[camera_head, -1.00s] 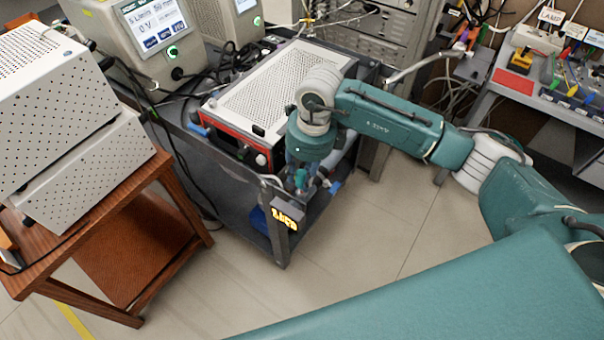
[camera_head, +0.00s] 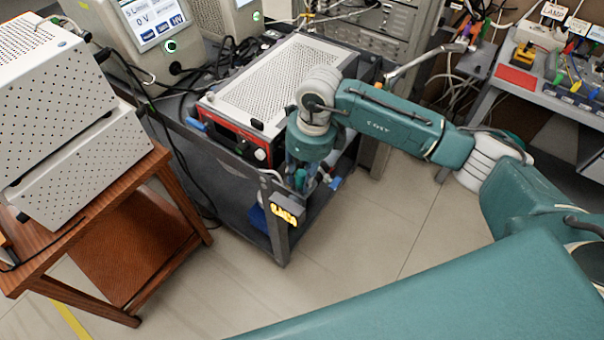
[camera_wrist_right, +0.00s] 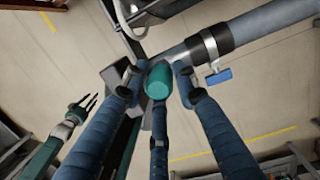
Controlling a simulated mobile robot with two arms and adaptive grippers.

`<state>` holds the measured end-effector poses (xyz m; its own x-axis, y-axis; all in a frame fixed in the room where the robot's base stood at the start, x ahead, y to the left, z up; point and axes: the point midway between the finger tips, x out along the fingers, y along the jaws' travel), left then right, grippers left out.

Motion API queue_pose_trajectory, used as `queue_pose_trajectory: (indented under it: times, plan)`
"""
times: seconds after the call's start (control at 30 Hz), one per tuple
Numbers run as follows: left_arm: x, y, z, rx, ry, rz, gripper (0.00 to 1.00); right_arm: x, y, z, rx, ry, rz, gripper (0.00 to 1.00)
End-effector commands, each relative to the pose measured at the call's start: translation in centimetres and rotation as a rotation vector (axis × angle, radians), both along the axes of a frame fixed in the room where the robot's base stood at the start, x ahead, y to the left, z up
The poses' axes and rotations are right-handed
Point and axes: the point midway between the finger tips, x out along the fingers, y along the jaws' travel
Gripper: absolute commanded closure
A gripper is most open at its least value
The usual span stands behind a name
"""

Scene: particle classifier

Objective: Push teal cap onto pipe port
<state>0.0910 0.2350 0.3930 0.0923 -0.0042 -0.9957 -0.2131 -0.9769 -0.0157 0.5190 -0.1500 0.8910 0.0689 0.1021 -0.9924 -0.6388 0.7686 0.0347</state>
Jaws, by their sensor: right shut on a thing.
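The teal cap (camera_wrist_right: 158,80) sits between the fingers of my right gripper (camera_wrist_right: 158,78), which is shut on it. The grey pipe (camera_wrist_right: 190,55) runs close behind the cap in the right wrist view. The cap hides the port, and I cannot tell whether cap and pipe touch. In the head view my right gripper (camera_head: 305,178) points down at the near end of the cart; the cap is small there and partly hidden by the fingers. My left gripper (camera_wrist_right: 84,106) shows small in the right wrist view, with its dark prongs apart and empty.
A blue-handled valve (camera_wrist_right: 218,76) and dark collar are on the pipe, right of the cap. The dark cart (camera_head: 279,240) has a post with a lit amber display (camera_head: 285,213) beside my gripper. A red-fronted instrument (camera_head: 235,137) is behind. Floor is open to the right.

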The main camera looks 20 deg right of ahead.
Motion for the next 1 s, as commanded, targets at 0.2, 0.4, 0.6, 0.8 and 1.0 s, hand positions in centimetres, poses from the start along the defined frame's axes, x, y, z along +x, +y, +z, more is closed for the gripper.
queue_pose_trajectory:
  times: [0.2,0.4,0.6,0.8,1.0]
  plan:
    - [0.0,0.0,-0.7,0.0,0.0,0.0,0.6,-0.1,-0.1,-0.8,-0.002,0.002,-0.001,0.93]
    - [0.0,0.0,-0.8,0.0,0.0,0.0,0.6,-0.1,-0.1,-1.0,-0.002,0.002,-0.001,0.59]
    - [0.0,0.0,-0.8,0.0,0.0,0.0,0.6,-0.1,0.0,-0.9,-0.001,0.002,-0.001,0.49]
    - [-0.2,0.3,-0.8,0.002,0.002,0.0,0.6,0.0,-0.1,-0.6,-0.001,0.001,0.0,0.49]
    - [-0.1,0.1,-0.8,0.001,0.001,0.0,0.6,-0.1,-0.3,2.3,-0.001,-0.004,0.002,0.49]
